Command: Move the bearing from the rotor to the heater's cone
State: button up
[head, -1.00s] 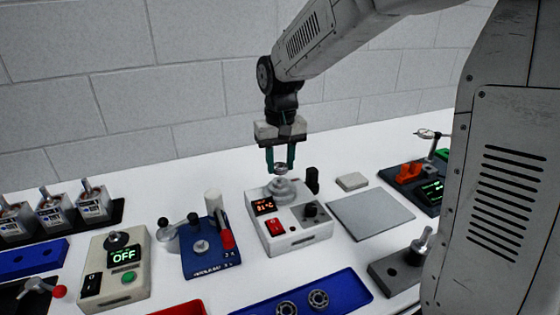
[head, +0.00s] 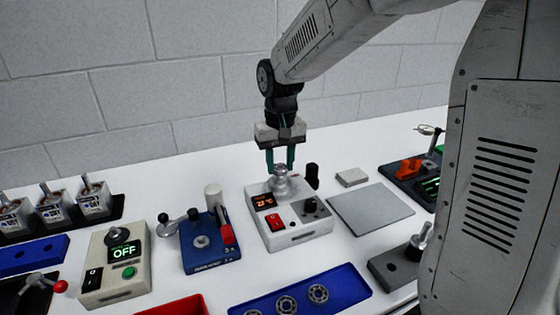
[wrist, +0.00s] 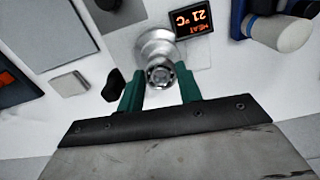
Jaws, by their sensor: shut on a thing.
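My gripper (head: 280,168) is shut on the bearing (wrist: 160,75), a small steel ring, and points down over the heater. The heater (head: 315,228) is a light box with a red switch, a dark knob and a lit display reading about 21 °C in the wrist view. Its stepped silver cone (head: 281,186) stands on top, directly under the fingertips; it also shows in the wrist view (wrist: 153,45). The bearing is at or just above the cone's tip; I cannot tell whether they touch. A metal part with an upright shaft, perhaps the rotor (head: 418,246), stands in a grey block at right.
A black post (head: 312,173) stands close beside the heater. A grey mat (head: 370,208) lies to its right and a blue tray (head: 350,285) with several bearings in front. A blue fixture (head: 205,255) with a lever and a white cylinder stands to the left.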

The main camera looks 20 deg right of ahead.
jog(key=shift+f, duration=0.45)
jog(key=o, duration=1.4)
jog(key=shift+r, duration=2.9)
jog(key=shift+s, duration=0.1)
